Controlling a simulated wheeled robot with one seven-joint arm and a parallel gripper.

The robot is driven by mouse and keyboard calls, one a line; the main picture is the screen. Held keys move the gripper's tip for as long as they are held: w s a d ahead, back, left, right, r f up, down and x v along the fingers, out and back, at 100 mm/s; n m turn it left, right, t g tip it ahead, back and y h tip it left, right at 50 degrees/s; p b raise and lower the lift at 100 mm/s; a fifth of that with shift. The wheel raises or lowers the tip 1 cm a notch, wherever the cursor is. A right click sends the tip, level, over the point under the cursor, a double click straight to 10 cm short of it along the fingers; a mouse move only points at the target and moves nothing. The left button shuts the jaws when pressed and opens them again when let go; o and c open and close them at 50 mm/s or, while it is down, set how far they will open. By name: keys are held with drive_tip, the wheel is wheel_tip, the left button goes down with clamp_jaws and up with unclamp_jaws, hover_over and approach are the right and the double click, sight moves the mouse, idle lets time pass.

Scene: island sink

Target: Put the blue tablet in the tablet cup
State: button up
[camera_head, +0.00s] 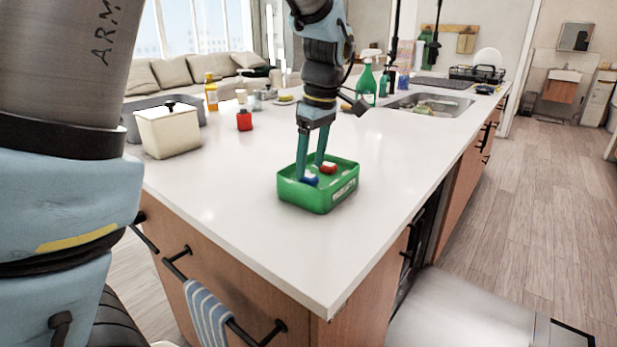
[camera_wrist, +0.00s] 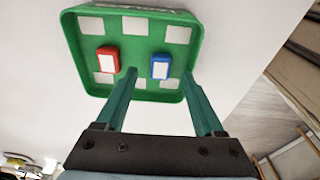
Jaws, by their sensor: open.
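The blue tablet (camera_head: 310,180) is a small blue block with a white label, in the green tray (camera_head: 334,198) on the counter. In the wrist view the blue tablet (camera_wrist: 160,66) is right of a red tablet (camera_wrist: 108,60). My gripper (camera_head: 311,170) reaches down into the tray. Its open fingers (camera_wrist: 160,74) are on either side of the blue tablet, with visible gaps; I cannot tell the height between the tips and the tray floor. A small red cup-like container (camera_head: 244,120) stands farther back on the counter; I cannot tell for sure whether it is the tablet cup.
A white lidded box (camera_head: 168,130) stands at the left of the counter. Bottles, including a green spray bottle (camera_head: 366,88), and the sink (camera_head: 430,104) are farther back. The white counter (camera_head: 240,180) between tray and white box is clear.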

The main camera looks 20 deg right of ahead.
drive_tip(key=shift+w+a+f, duration=0.1)
drive_tip(key=shift+w+f, duration=0.05)
drive_tip(key=shift+f, duration=1.1)
clamp_jaws()
